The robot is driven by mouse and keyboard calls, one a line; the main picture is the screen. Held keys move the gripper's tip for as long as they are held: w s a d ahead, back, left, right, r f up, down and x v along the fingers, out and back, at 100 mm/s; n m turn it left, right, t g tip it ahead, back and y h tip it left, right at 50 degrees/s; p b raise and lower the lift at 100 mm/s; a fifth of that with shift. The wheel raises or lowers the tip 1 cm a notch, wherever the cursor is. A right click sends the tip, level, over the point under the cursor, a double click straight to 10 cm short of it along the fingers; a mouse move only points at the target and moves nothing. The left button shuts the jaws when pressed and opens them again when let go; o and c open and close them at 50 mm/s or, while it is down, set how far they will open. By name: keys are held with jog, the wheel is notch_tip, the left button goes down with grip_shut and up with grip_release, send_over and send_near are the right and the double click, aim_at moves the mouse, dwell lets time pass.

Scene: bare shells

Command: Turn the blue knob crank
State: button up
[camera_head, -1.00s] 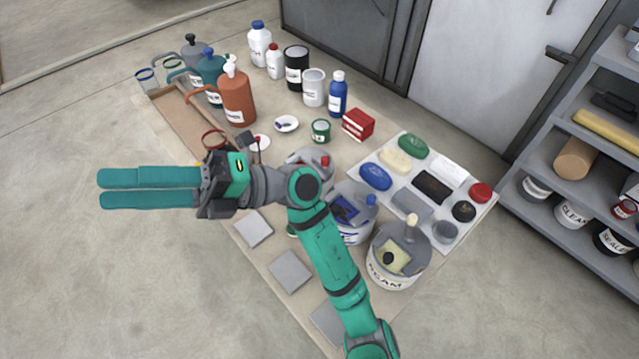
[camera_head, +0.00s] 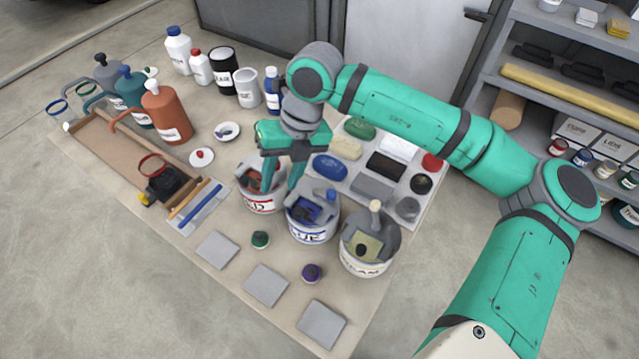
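The blue knob (camera_head: 331,196) stands up at the right side of the grey crank lid on the white bucket with blue lettering (camera_head: 313,231). Blue stuff shows inside that bucket. My gripper (camera_head: 281,185) points down with its two teal fingers apart and nothing seen between them. It is to the left of the blue knob, over the area where the blue bucket and the red-lettered bucket (camera_head: 263,202) meet. One finger is in front of the red bucket's top, the other near the blue bucket's left rim. Whether they touch anything I cannot tell. The red bucket's knob is hidden.
A cream-lettered bucket (camera_head: 362,265) with a cream knob (camera_head: 375,206) stands close on the right. Behind is a white tray (camera_head: 427,205) of sponges and blocks. Grey tiles (camera_head: 266,286) and two small jars lie in front. Pump bottles (camera_head: 166,113) stand at back left.

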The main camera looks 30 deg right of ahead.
aim_at(331, 192)
jog(key=s+d+m+g+h, duration=0.1)
jog(key=s+d+m+h, duration=0.15)
jog(key=d, duration=0.85)
jog(key=shift+n+h, duration=0.25)
jog(key=shift+h, duration=0.2)
notch_tip(331, 192, down, 10)
jog(key=shift+s+d+f, duration=0.1)
jog(key=shift+d+f, duration=0.05)
jog(key=shift+f, duration=0.05)
grip_shut()
